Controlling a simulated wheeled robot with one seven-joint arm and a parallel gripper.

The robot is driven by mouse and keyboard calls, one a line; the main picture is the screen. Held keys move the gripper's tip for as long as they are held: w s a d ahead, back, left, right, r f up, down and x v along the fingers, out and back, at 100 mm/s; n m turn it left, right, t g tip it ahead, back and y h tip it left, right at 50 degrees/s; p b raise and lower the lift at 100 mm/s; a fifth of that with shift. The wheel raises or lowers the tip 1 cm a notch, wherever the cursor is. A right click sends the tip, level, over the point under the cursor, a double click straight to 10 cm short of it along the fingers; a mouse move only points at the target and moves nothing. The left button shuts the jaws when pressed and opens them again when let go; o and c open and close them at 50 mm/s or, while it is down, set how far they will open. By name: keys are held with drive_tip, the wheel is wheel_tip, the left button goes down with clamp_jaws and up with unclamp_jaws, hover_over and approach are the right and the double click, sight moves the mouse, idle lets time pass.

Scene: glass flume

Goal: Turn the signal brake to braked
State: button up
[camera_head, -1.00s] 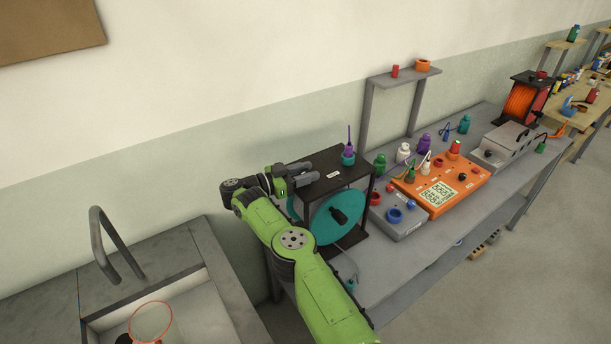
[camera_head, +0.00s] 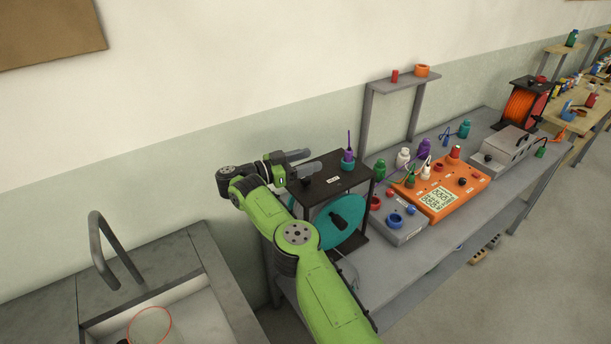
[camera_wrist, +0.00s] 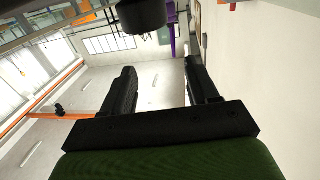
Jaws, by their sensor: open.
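A black reel stand (camera_head: 363,174) with a teal drum (camera_head: 351,211) stands at the near left end of the grey bench. A small white label (camera_head: 333,180) is on its top plate, its text too small to read. A black crank-like handle (camera_head: 338,219) sits on the drum's front. I cannot tell which part is the signal brake. My gripper (camera_head: 305,162) is level, just above and left of the stand's top, apart from it. In the wrist view my gripper (camera_wrist: 160,68) has its fingers spread and nothing between them. A black rounded part (camera_wrist: 141,14) shows beyond them, unidentified.
A purple and teal piece (camera_head: 347,161) stands upright on the stand's back right corner. An orange meter box (camera_head: 446,189), bottles and a grey box lie right on the bench (camera_head: 392,252). A raised shelf (camera_head: 385,86) stands behind. A sink (camera_head: 190,280) is at the left.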

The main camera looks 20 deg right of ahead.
wheel_tip(320, 180, up, 4)
drive_tip(key=shift+r, duration=0.25)
